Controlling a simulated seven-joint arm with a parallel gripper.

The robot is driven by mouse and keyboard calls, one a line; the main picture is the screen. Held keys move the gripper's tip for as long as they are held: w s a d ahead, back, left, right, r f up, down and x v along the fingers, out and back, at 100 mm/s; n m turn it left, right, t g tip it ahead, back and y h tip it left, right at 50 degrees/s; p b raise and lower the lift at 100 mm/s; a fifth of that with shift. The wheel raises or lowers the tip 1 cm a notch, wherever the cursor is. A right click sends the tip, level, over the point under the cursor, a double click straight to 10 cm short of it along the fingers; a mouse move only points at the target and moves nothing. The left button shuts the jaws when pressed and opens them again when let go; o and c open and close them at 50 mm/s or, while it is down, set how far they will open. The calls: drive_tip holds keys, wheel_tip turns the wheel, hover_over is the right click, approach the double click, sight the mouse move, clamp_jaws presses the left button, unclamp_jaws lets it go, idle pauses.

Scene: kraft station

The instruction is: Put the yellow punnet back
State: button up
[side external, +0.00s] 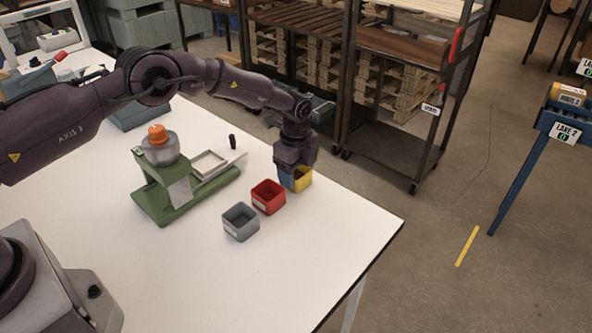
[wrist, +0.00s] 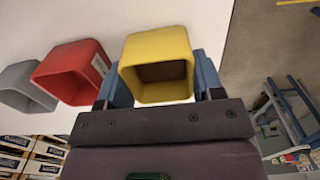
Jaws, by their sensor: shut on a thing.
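The yellow punnet (side external: 303,180) is at the far end of a short row of punnets on the white table, partly hidden by my gripper in the side view. My gripper (side external: 291,181) is above it, pointing down. In the wrist view the yellow punnet (wrist: 158,50) sits between the two blue fingers of my gripper (wrist: 160,82), which are shut on its sides. Its open top faces the wrist camera and it looks empty. I cannot tell whether its base touches the table.
A red punnet (side external: 268,197) and a grey punnet (side external: 241,222) stand beside it on the table (side external: 330,235). The table's edge is close on the right. Free table lies in front.

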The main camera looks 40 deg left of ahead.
drive_tip(key=shift+f, duration=0.15)
drive_tip(key=o, duration=1.1)
drive_tip(key=shift+c, duration=0.2)
wheel_tip(320, 180, up, 8)
idle(0.4)
